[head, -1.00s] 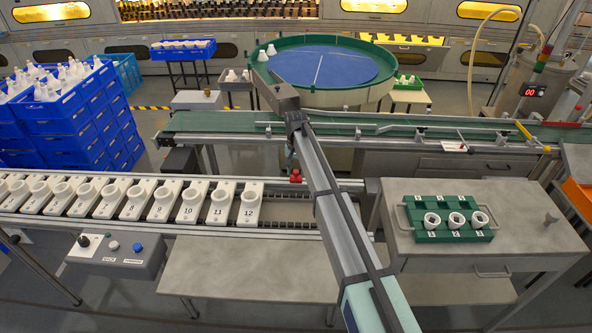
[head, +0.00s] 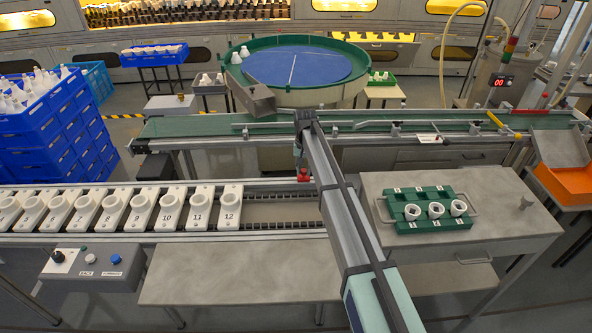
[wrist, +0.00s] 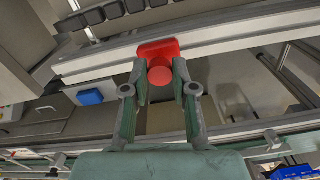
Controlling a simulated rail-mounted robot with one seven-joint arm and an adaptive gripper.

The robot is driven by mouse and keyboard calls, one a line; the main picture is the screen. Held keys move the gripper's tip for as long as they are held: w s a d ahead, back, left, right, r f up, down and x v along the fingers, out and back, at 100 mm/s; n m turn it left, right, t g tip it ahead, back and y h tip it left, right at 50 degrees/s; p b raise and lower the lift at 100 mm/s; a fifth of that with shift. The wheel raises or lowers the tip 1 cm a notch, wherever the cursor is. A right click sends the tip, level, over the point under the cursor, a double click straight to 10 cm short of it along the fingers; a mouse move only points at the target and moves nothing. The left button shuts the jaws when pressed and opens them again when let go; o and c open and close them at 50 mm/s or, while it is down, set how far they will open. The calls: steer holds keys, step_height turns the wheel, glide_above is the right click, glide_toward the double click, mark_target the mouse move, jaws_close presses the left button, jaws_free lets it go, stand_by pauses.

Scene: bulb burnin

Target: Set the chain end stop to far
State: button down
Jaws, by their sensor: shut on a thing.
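The chain end stop shows as a red block with a round red knob (wrist: 160,73), sitting on the pale rail in the wrist view. In the head view the red stop (head: 303,175) is on the back rail of the chain conveyor, right of pallet 12 (head: 230,205). My gripper (wrist: 160,82) is shut on the knob, one finger on each side. In the head view my gripper (head: 300,161) comes down on the stop from above, with the fingers small and partly hidden by the arm. I cannot make out a far marking.
Numbered white pallets with cups (head: 168,210) line the chain to the left. Bare chain (head: 270,208) lies right of pallet 12. A green belt conveyor (head: 200,128) runs behind. A green rack with white rings (head: 410,225) stands on the right table, beyond my arm.

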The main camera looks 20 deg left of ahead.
mark_target(305, 171)
steer(key=shift+d, duration=0.2)
steer(key=c, duration=0.9)
jaws_free()
steer(key=shift+w+d, duration=0.1)
steer(key=shift+r, duration=0.2)
step_height(305, 171, up, 12)
steer(key=shift+f, duration=0.2)
